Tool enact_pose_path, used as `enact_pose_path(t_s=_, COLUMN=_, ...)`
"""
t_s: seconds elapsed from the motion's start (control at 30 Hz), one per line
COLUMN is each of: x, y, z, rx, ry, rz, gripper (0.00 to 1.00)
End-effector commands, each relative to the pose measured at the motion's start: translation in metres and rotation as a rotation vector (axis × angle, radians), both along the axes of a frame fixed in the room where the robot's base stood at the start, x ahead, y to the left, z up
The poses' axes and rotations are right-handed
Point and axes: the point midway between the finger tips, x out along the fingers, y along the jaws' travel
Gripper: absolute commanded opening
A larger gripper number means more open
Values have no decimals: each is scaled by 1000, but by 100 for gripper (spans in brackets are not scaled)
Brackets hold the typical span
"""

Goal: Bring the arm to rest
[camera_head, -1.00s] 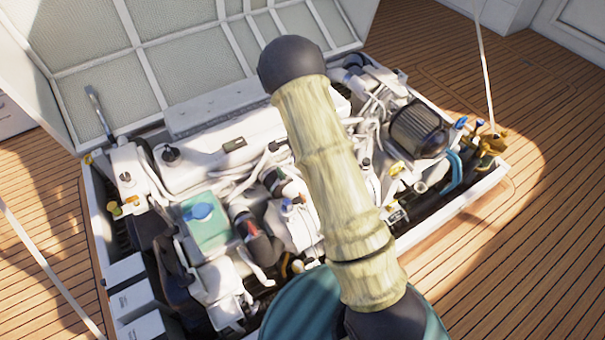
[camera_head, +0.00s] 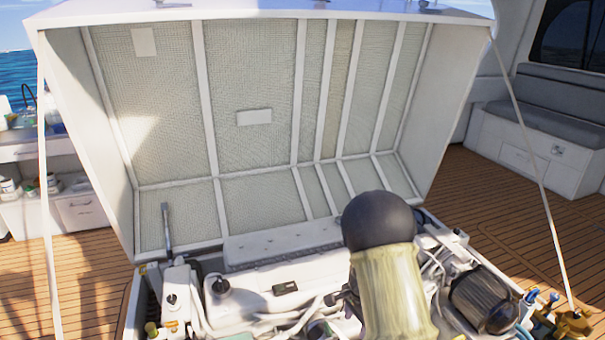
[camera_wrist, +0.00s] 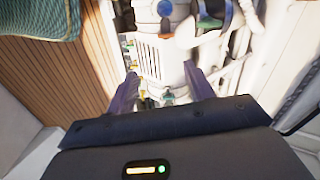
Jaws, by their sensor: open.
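My gripper (camera_wrist: 160,92) shows in the wrist view, its two dark fingers spread apart with nothing held between them. Beyond the fingers are white engine parts (camera_wrist: 160,55) and small yellow and green fittings. In the head view my arm (camera_head: 385,270), with a black rounded joint and a pale sleeve, rises in front of the engine (camera_head: 250,300). My gripper itself is out of the head view. The arm hides part of the engine.
The open hatch lid (camera_head: 250,120) stands behind the engine, with thin stays (camera_head: 530,160) at both sides. A grey bench (camera_head: 545,125) is at the right and a white counter (camera_head: 75,210) at the left. Wooden deck (camera_head: 480,205) is clear at the right.

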Motion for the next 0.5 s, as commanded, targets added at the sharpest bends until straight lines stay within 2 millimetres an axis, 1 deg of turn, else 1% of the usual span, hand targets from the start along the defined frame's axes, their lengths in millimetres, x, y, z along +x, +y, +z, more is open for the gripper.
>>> enact_pose_path(t_s=0.03, x=-9, y=-1, z=17, rx=6, ry=-15, rz=51, gripper=53)
enact_pose_path(t_s=0.2, x=-44, y=0, z=60, rx=6, ry=-57, rz=276, gripper=53)
enact_pose_path(t_s=0.37, x=-82, y=0, z=95, rx=-14, ry=-101, rz=498, gripper=53)
enact_pose_path(t_s=0.4, x=-92, y=1, z=103, rx=-22, ry=-111, rz=556, gripper=53)
enact_pose_path(t_s=0.5, x=-116, y=1, z=119, rx=-45, ry=-137, rz=693, gripper=53)
